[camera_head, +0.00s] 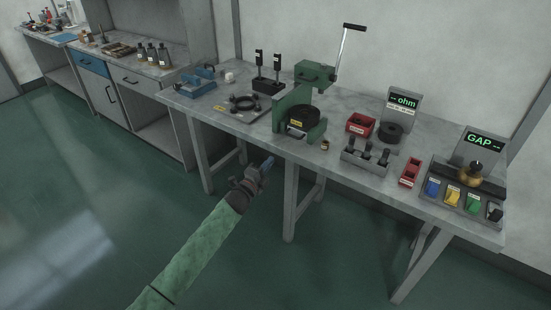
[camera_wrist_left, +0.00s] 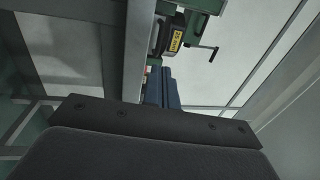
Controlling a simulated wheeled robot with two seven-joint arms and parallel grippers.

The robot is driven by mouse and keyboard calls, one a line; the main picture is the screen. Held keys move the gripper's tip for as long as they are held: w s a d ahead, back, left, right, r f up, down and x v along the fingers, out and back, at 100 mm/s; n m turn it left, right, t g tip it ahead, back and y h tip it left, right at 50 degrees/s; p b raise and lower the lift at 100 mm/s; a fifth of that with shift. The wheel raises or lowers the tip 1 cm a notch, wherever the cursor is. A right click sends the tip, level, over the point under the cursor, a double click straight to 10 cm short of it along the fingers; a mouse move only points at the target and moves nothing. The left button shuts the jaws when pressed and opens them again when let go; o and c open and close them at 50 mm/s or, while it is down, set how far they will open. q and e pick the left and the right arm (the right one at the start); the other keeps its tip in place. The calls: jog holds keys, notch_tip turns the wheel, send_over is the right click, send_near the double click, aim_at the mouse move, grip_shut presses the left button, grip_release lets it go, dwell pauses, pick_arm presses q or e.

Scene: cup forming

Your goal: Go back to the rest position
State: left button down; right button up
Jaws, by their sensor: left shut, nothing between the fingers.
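My left gripper (camera_head: 267,164) comes in on its green arm from the lower left in the head view. It is shut and empty, in front of the workbench's front edge and apart from everything on it. In the left wrist view, the dark gripper body fills the bottom, and its blue-grey fingers (camera_wrist_left: 168,90) show together above it. The green press (camera_head: 300,115) with its raised lever stands on the bench beyond the gripper. Part of the press also shows at the top of the left wrist view (camera_wrist_left: 201,6). My right gripper is in neither view.
The grey workbench (camera_head: 345,190) holds a blue vise (camera_head: 197,84), a black ring on a plate (camera_head: 243,103), red bins (camera_head: 360,124), an ohm display (camera_head: 403,103) and a GAP display (camera_head: 484,145). Cabinets (camera_head: 130,85) stand at the left. The green floor (camera_head: 90,190) in front is clear.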

pick_arm(q)
jog(key=shift+s+a+f, duration=0.2)
jog(key=shift+s+a, duration=0.2)
jog(key=shift+s, duration=0.1)
jog(key=w+a+f+n+y, duration=0.2)
jog(key=a+f+n+y, duration=0.15)
jog(key=n+y, duration=0.2)
jog(key=s+a+r+n+g+y, duration=0.3)
jog(key=a+r+n+y, duration=0.15)
jog(key=n, duration=0.45)
jog(key=s+n+g, duration=0.3)
jog(key=s+n, duration=0.1)
jog(key=s, duration=0.7)
jog(key=s+a+f+n+g, duration=0.1)
jog(key=s+f, duration=0.3)
jog(key=s, duration=1)
jog(key=s+a+f+n+g, duration=0.1)
jog(key=s+f+g, duration=0.3)
jog(key=s, duration=1)
jog(key=s+a+f+n+g, duration=0.2)
jog(key=s+f, duration=0.3)
jog(key=s, duration=0.9)
jog(key=shift+f+g, duration=0.15)
jog(key=shift+g, duration=0.45)
